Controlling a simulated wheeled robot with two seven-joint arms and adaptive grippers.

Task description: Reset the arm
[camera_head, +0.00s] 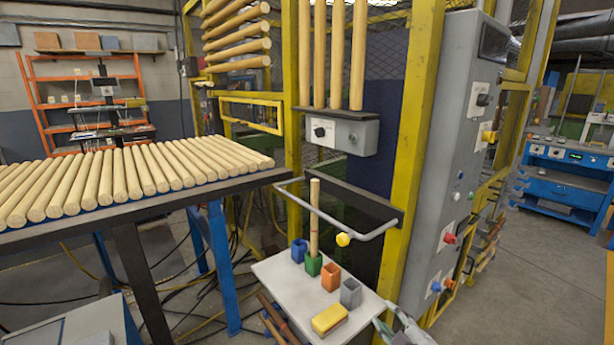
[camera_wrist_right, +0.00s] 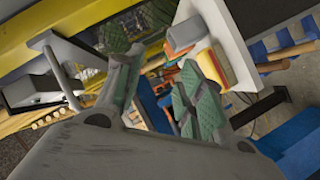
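My right gripper (camera_head: 396,325) shows at the bottom edge of the head view, just right of a small white table (camera_head: 285,275). In the right wrist view its two green-padded fingers (camera_wrist_right: 158,85) are spread apart with nothing held between them. My left gripper is not in view. On the white table stand a blue cup (camera_head: 299,250), a green cup (camera_head: 313,265), an orange cup (camera_head: 331,277) and a grey cup (camera_head: 350,292). A wooden rod (camera_head: 314,215) stands upright in the green cup. A yellow block (camera_head: 330,319) lies at the table's front.
A yellow post (camera_head: 410,150) and a grey control cabinet (camera_head: 455,150) rise behind my right gripper. A rack of wooden rods (camera_head: 120,175) stands at left. Floor is open at right.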

